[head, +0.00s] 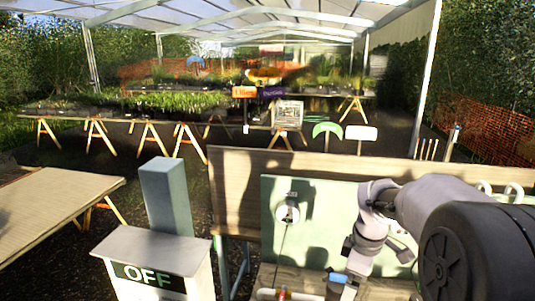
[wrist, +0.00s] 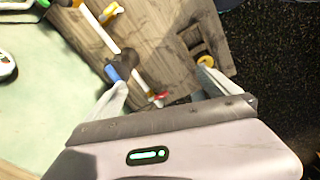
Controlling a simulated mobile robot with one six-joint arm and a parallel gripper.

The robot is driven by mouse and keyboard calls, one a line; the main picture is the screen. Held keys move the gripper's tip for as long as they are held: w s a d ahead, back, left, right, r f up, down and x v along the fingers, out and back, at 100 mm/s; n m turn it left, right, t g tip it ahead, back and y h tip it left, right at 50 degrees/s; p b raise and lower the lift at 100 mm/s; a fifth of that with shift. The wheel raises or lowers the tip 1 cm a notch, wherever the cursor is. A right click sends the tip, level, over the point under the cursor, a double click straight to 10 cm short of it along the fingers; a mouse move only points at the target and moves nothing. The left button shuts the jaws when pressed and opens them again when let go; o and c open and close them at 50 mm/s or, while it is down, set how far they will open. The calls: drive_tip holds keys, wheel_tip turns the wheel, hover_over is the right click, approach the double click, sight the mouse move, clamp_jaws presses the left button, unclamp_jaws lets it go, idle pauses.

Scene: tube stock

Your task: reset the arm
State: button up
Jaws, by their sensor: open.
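My gripper (wrist: 163,88) is open in the wrist view, its two pale fingers spread apart above a wooden bench (wrist: 165,40). I see nothing held between the fingers. In the head view my arm reaches in from the right and bends down over the bench, in front of a pale green board (head: 275,215). The fingertips are hard to make out there.
In the head view, a box marked OFF (head: 150,275) and a grey-blue post (head: 166,195) stand left of the bench. A wooden table (head: 50,215) is at far left.

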drive_tip(key=s+a+f+m+t+b, duration=0.1)
drive_tip(key=s+a+f+m+b, duration=0.2)
drive_tip(key=s+m+b, duration=0.2)
drive_tip(key=s+a+f+m+t+y+b, duration=0.1)
drive_tip(key=s+a+f+m+t+b, duration=0.1)
drive_tip(key=s+m+b, duration=0.4)
drive_tip(key=s+a+f+m+t+b, duration=0.1)
drive_tip(key=s+a+f+m+b, duration=0.3)
drive_tip(key=s, duration=1)
drive_tip(key=shift+a+f+m+y+b, duration=0.35)
drive_tip(key=shift+a+m+b, duration=0.35)
drive_tip(key=shift+b, duration=0.35)
